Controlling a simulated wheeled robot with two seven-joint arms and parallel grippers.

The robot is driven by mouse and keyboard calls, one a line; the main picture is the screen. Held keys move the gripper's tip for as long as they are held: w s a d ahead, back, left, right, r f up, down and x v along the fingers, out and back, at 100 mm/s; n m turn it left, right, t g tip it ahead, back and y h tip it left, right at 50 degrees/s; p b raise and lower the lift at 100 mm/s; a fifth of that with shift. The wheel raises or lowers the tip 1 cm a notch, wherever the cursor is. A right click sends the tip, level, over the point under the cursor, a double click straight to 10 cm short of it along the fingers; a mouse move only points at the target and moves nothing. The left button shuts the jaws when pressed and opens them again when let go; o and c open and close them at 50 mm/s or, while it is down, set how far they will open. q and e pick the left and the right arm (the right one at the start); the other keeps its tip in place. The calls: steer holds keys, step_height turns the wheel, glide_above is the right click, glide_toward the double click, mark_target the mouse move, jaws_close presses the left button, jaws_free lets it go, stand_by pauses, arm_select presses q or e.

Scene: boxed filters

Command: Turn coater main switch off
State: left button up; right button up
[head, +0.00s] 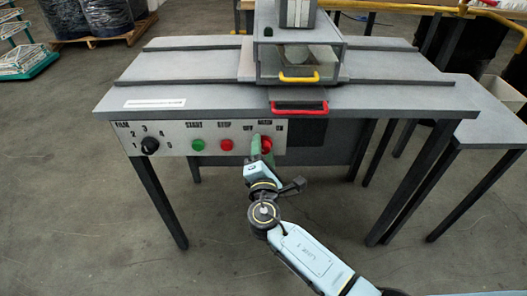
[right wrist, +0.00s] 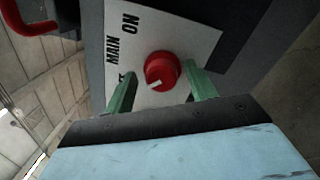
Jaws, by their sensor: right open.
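The main switch is a red rotary knob (right wrist: 161,68) on a white panel, with the words MAIN and ON beside it in the right wrist view. A white mark on the knob points down and slightly left in that view, away from ON. Another label is partly hidden by a finger. My right gripper (right wrist: 163,90) has green fingers spread on either side of the knob; I see no clear contact. In the head view, my right gripper (head: 261,151) is at the right part of the control panel (head: 180,138), partly covering the knob (head: 266,144). My left gripper is out of view.
A green button (head: 198,145), a red button (head: 226,145) and a black dial (head: 149,146) sit left of the switch. Floor in front is clear.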

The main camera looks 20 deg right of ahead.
steer(key=shift+s+f, duration=0.1)
steer(key=shift+s+a, duration=0.15)
steer(key=shift+s, duration=0.1)
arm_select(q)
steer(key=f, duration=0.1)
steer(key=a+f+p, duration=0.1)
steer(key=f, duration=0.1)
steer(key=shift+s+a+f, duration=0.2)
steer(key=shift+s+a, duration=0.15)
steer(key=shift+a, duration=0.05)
arm_select(e)
steer(key=v, duration=1.2)
steer(key=shift+s, duration=0.3)
